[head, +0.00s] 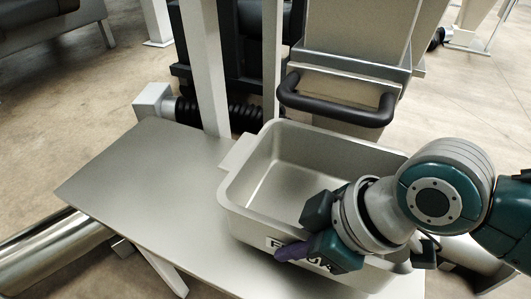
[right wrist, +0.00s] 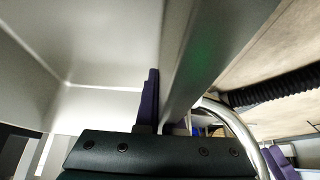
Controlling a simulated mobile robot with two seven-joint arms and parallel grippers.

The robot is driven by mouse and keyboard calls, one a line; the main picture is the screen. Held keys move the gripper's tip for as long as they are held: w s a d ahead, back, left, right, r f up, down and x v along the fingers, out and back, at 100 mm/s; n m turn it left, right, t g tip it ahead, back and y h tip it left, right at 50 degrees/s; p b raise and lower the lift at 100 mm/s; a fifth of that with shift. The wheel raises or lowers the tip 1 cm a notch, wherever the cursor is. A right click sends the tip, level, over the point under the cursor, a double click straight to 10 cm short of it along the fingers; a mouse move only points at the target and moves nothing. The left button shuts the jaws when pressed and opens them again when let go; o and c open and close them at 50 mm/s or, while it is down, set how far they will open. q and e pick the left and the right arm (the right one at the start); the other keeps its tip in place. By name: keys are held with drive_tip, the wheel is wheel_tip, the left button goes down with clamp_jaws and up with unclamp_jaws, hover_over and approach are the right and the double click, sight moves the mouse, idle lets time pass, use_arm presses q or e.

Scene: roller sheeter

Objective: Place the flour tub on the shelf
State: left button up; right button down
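The flour tub (head: 268,170) is an open, light grey, rectangular tub with a dark-lettered label on its near wall. It appears upright and empty in the part I see. It is over a flat grey metal board (head: 140,180) that looks like the shelf; I cannot tell whether it rests fully on it. My right gripper (head: 292,251) is at the tub's near wall, covering part of the label. In the right wrist view one purple finger (right wrist: 150,98) lies against the inner side of the tub's rim (right wrist: 200,75); the other is hidden. My left gripper does not show in the head view.
Behind the tub stands a machine with a black bar handle (head: 335,100). A pale upright post (head: 205,70) rises at the board's back edge. A shiny metal cylinder (head: 50,250) lies below the board at left. The board's left part is bare.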

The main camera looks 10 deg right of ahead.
drive_tip(key=f+b, duration=0.3)
drive_tip(key=shift+w+a+f, duration=0.2)
drive_tip(key=shift+w+f, duration=0.05)
drive_tip(key=shift+f, duration=0.05)
drive_tip(key=shift+s+r, duration=0.1)
drive_tip(key=shift+r, duration=0.05)
drive_tip(key=c, duration=1.5)
unclamp_jaws()
drive_tip(key=shift+f, duration=0.25)
drive_tip(key=o, duration=0.5)
drive_tip(key=shift+c, duration=0.2)
drive_tip(key=shift+r, duration=0.1)
